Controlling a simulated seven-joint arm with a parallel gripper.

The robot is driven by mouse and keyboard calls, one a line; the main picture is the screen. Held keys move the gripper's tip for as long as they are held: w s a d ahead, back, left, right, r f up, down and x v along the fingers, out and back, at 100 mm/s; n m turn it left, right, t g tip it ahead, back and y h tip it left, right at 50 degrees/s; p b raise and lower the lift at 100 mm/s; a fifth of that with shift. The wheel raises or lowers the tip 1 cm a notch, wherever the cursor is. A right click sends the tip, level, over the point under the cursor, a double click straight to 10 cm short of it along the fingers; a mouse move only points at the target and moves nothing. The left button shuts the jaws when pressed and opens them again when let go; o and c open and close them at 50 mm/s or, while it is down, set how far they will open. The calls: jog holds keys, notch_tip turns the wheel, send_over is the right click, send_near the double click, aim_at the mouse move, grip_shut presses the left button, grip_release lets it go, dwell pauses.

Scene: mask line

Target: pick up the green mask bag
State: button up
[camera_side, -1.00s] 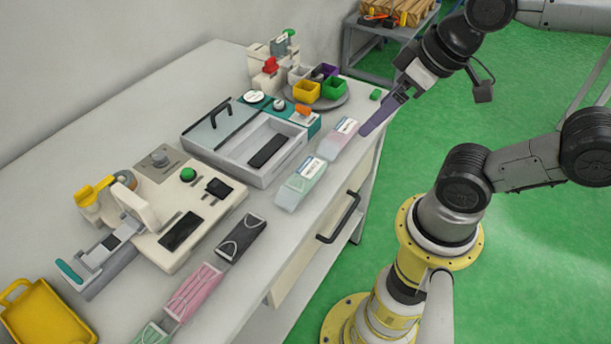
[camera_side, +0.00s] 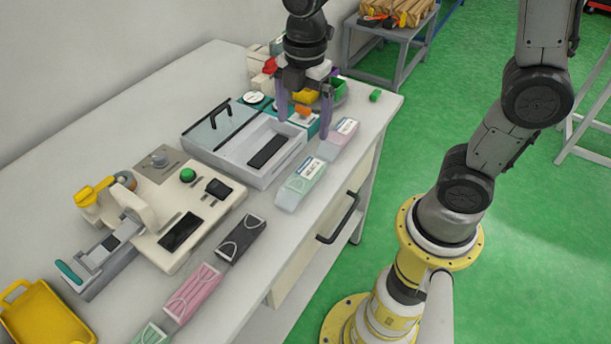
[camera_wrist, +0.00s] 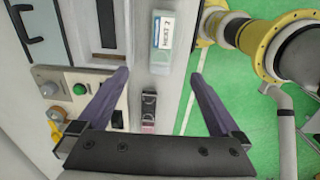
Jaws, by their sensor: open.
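The green mask bag (camera_side: 298,188) is a pale green pack with a white label, lying on the white table near its right edge. In the wrist view the green mask bag (camera_wrist: 160,55) lies near the top centre, seen between the directions of the two fingertips. My gripper (camera_side: 304,122) is open and empty, fingers pointing down. In the side view it appears above and behind the bag, apart from it. The wrist view shows both purple fingers of my gripper (camera_wrist: 160,73) spread wide.
A pink mask bag (camera_side: 339,138) lies behind the green one. A white tray (camera_side: 268,178) stands close on its left. Black (camera_side: 241,238), pink (camera_side: 193,292) and green masks (camera_side: 150,335) lie along the front edge. A cream machine (camera_side: 150,217) stands at left.

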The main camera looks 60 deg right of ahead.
send_over(302, 179)
notch_tip(302, 179, down, 9)
jog(key=shift+s+r, duration=0.1)
jog(key=shift+s, duration=0.05)
jog(key=shift+f, duration=3.05)
jog(key=c, duration=1.3)
